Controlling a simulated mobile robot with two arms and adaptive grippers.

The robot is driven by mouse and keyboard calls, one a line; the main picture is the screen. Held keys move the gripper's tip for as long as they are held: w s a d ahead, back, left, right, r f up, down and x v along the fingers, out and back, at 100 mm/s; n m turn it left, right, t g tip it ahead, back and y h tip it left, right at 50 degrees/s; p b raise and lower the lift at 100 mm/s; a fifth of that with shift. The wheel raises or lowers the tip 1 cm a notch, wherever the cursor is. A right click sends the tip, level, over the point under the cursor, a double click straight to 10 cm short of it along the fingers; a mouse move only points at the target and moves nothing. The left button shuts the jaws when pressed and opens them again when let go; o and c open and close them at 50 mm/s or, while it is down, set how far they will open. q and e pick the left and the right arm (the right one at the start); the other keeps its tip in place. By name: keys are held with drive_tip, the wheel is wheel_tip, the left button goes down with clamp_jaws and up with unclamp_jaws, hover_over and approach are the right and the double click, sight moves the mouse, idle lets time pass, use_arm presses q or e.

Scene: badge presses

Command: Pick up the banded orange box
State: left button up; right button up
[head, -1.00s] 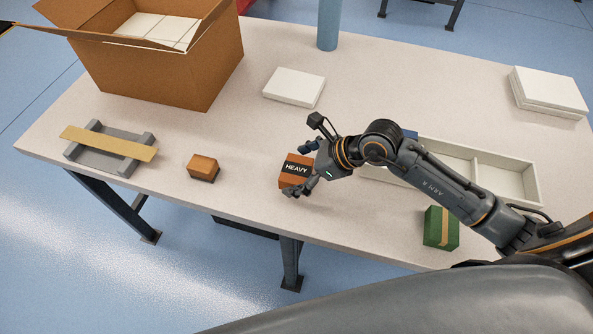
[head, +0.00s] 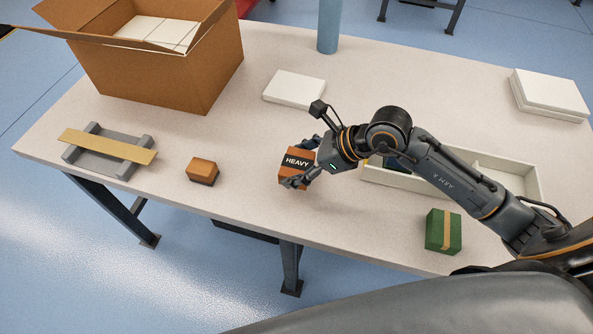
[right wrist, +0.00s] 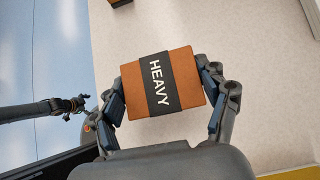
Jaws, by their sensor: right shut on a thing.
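The banded orange box (head: 294,155) has a black band reading HEAVY and is at the middle of the table in the head view. My right gripper (head: 298,167) is shut on it, one finger on each side. In the right wrist view the box (right wrist: 185,65) sits between the fingers of the right gripper (right wrist: 162,92), both against its sides. I cannot tell whether it is clear of the table. What looks like my left gripper (right wrist: 75,104) shows small at the left of the right wrist view, away from the box; its jaws are too small to read.
A smaller orange and dark box (head: 202,169) stands to the left. A green box (head: 434,232) with a tan band is near the front right. A divided white tray (head: 385,179) lies behind my right arm. A white stack (head: 295,88) and a large carton (head: 160,75) are farther back.

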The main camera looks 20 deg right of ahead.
sight(296, 167)
drive_tip(key=v, duration=0.3)
drive_tip(key=s+v, duration=0.1)
drive_tip(key=v, duration=0.1)
drive_tip(key=shift+a+r+b, duration=0.2)
drive_tip(key=shift+a+b, duration=0.1)
drive_tip(key=s+d+r+p, duration=0.3)
drive_tip(key=s+d+r, duration=0.2)
drive_tip(key=s, duration=0.3)
drive_tip(key=shift+d+r+p, duration=0.25)
drive_tip(key=shift+d+p, duration=0.05)
drive_tip(key=shift+p, duration=0.05)
